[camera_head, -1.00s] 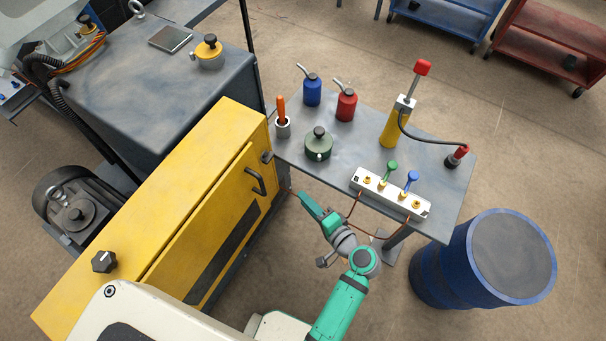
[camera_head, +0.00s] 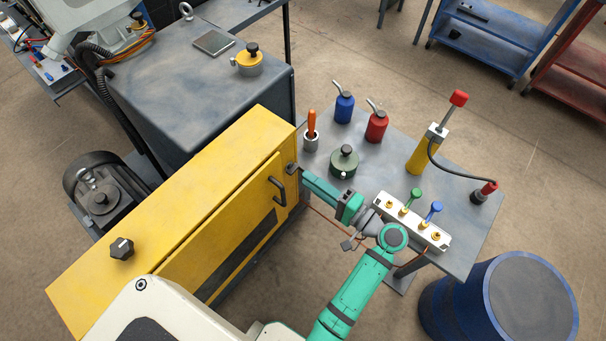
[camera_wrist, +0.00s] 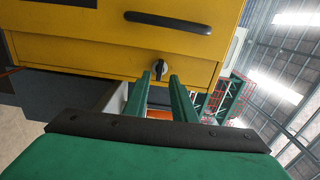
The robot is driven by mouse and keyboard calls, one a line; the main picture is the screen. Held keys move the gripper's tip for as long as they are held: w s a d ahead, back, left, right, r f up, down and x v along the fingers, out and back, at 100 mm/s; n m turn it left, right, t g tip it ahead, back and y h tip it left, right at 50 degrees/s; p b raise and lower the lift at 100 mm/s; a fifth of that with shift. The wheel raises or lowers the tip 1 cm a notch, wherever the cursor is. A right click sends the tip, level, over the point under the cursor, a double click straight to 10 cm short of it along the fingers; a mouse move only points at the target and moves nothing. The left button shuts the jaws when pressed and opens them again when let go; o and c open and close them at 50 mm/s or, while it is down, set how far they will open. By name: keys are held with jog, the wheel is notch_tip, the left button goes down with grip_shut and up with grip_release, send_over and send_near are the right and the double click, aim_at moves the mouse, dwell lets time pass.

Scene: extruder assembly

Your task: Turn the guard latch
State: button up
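The guard latch (camera_head: 291,169) is a small dark turn-piece on the yellow guard (camera_head: 215,215), at its right end beside the handle.
The black bar handle (camera_head: 278,190) sits close to the latch. A grey table (camera_head: 385,165) behind my arm holds a green pot (camera_head: 344,161), oil cans and a white block (camera_head: 415,222) with valves. A blue drum (camera_head: 500,300) stands at the lower right.

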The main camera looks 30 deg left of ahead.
aim_at(292, 168)
jog(key=shift+w+a, duration=0.15)
jog(key=shift+a, duration=0.8)
jog(key=shift+w+a, duration=0.1)
jog(key=shift+a, duration=0.8)
grip_shut()
